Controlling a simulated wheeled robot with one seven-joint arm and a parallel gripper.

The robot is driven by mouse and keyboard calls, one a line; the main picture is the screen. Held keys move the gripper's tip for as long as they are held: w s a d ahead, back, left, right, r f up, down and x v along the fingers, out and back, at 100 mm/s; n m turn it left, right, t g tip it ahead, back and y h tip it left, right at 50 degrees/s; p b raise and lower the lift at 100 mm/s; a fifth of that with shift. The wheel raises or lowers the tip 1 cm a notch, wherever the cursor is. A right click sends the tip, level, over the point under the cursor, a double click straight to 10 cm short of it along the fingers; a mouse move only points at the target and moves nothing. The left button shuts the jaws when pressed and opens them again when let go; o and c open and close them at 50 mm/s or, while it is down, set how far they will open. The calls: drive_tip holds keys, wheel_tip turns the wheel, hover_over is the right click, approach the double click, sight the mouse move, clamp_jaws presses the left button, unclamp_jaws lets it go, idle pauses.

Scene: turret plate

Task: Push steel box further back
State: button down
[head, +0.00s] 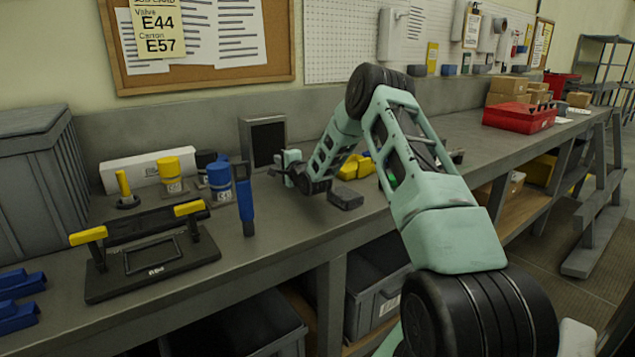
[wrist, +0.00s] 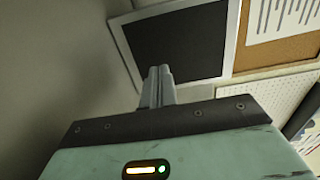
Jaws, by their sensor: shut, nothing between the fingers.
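The steel box (head: 263,142) stands upright near the back of the workbench, against the grey back wall strip. It has a dark front face and a lighter grey rim. In the wrist view the box (wrist: 180,42) fills the upper middle and looks tilted. My gripper (head: 277,171) is at the box's lower right front in the head view. Its two fingers (wrist: 159,74) are shut together and empty, pointing at the box's lower part. The fingertips overlap its lower edge in the wrist view; I cannot tell whether they touch it.
A blue upright tool (head: 245,200) and a blue-capped can (head: 220,182) stand left of my gripper. A black press with yellow handles (head: 150,255) is at front left. A dark grey block (head: 345,199) and yellow pieces (head: 355,167) lie to the right. A red case (head: 518,117) is farther right.

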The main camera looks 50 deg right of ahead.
drive_tip(key=b+v, duration=0.2)
drive_tip(key=v, duration=1.6)
drive_tip(key=shift+s+a+b, duration=0.1)
drive_tip(key=shift+s+b, duration=0.2)
